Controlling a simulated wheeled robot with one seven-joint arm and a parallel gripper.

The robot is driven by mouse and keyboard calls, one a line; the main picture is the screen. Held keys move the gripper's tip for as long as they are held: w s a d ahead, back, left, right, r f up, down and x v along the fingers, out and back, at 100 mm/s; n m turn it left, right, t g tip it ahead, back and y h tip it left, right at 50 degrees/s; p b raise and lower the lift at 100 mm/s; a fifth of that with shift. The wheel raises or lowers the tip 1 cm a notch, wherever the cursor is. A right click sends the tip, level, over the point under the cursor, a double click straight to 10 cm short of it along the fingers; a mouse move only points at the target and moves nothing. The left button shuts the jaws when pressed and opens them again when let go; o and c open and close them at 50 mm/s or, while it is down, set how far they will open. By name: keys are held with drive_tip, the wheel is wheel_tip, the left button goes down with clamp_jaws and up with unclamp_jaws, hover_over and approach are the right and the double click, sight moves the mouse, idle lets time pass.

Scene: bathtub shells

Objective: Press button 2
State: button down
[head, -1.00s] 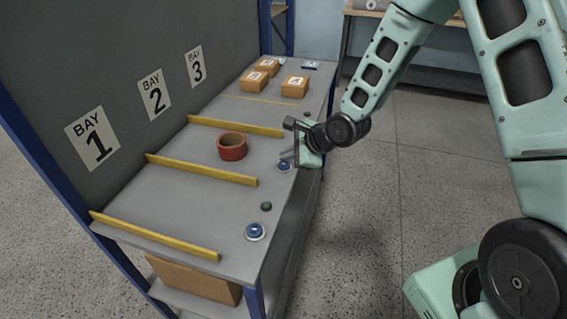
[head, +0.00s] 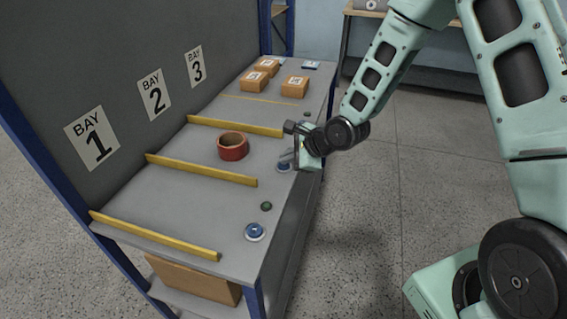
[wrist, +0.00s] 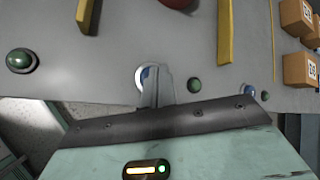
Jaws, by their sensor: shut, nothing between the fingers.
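Button 2 is the blue button with a pale rim at the front edge of bay 2 (head: 283,168). In the wrist view the blue button (wrist: 141,75) is partly covered by my fingers. My gripper (head: 287,156) is shut and empty, with its fingertips (wrist: 158,82) over or right beside the button. I cannot tell whether they touch it. The "Bay 2" sign (head: 154,95) is on the back panel. A small green lamp (wrist: 195,86) sits just right of the button in the wrist view.
Another blue button (head: 255,231) and a green lamp (head: 266,206) are at bay 1. Yellow dividers (head: 202,170) separate the bays. Orange boxes (head: 254,82) stand at the far end.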

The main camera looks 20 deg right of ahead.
sight(288, 165)
idle(0.3)
drive_tip(key=shift+r+p, duration=0.55)
drive_tip(key=shift+p, duration=0.25)
wheel_tip(288, 165, up, 6)
drive_tip(key=p, duration=0.5)
drive_tip(key=shift+p, duration=0.35)
